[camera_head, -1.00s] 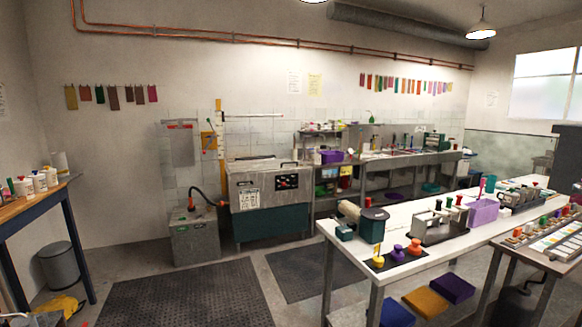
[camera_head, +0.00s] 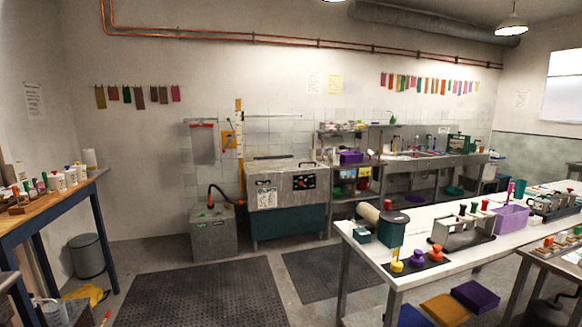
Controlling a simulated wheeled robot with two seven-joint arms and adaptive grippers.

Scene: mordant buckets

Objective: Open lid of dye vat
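The dye vat (camera_head: 285,195) appears to be the metal box with a dark control panel and a teal base, standing against the tiled back wall. Its lid (camera_head: 275,165) looks flat and closed on top, though it is small at this distance. A dark bar, perhaps a handle, shows at the lid's right end. Neither of my grippers is in view.
A grey metal box (camera_head: 211,233) with a black hose stands left of the vat. Dark floor mats (camera_head: 200,296) lie in front. A long white table (camera_head: 410,272) stands at right, a wooden bench (camera_head: 62,198) at left, with a grey bin (camera_head: 87,257) behind it.

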